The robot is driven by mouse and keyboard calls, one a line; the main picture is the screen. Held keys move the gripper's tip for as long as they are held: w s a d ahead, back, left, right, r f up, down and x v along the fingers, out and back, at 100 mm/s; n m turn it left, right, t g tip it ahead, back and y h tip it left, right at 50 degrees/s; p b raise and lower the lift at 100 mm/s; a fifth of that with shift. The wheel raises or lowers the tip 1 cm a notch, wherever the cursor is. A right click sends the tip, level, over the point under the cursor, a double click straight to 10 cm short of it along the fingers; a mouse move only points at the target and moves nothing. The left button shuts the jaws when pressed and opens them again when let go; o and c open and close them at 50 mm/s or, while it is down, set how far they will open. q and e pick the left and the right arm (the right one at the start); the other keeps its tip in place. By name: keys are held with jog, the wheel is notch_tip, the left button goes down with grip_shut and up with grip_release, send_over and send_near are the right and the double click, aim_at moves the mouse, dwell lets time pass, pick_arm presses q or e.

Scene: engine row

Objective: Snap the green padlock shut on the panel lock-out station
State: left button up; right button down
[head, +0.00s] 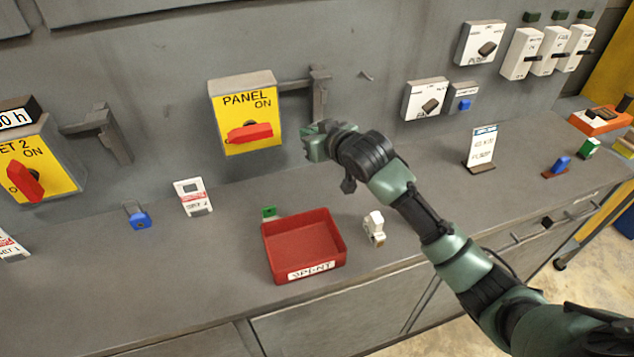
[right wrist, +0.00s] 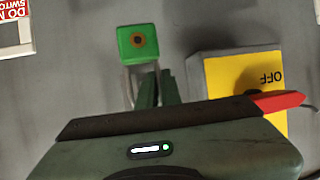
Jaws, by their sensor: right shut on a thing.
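The green padlock (right wrist: 138,42) shows in the right wrist view with its round keyhole face towards me. Its thin grey shackle runs down beside and behind my finger tips. My right gripper (right wrist: 156,88) is shut on the padlock; the exact hold and whether the shackle is closed cannot be told. In the head view my right gripper (head: 312,142) is at the wall, just right of the yellow PANEL station (head: 237,112) and below its grey bracket (head: 319,95). The station's red handle (head: 250,133) lies level. My left gripper is not in view.
A red SPENT tray (head: 305,240) stands on the bench below, with a small green item (head: 269,212) behind it. A white item (head: 374,227) is right of the tray. A blue padlock (head: 138,216) and white tag (head: 193,197) stand to the left.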

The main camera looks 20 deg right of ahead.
jog(key=shift+w+d+f, duration=0.1)
jog(key=shift+w+f, duration=0.25)
notch_tip(320, 180, down, 6)
jog(key=shift+r+p, duration=0.25)
jog(key=shift+p, duration=0.25)
notch_tip(320, 180, down, 4)
jog(key=shift+r+p, duration=0.1)
jog(key=shift+p, duration=0.7)
jog(key=shift+f, duration=0.4)
jog(key=c, duration=1.6)
grip_release()
